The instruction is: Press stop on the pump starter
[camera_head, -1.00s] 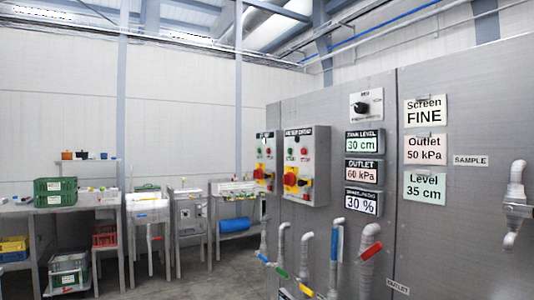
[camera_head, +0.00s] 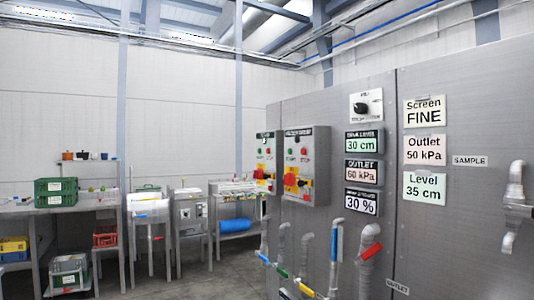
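Two grey starter boxes with buttons are mounted on the steel panel. The nearer box (camera_head: 307,165) has a label strip along its top, too small to read surely. It carries a green button (camera_head: 290,152), a red button (camera_head: 304,152) and a red rotary handle on a yellow plate (camera_head: 291,180). I cannot tell from the labels which one is the pump starter. Neither of my grippers shows in the head view.
Readouts show tank level 30 cm (camera_head: 364,141), outlet 60 kPa (camera_head: 363,171) and 30 % (camera_head: 361,202). A black selector knob (camera_head: 362,107) sits above. Pipes with coloured valve handles (camera_head: 371,251) stick out below. Benches with crates (camera_head: 56,192) stand at the left; floor (camera_head: 200,275) shows between.

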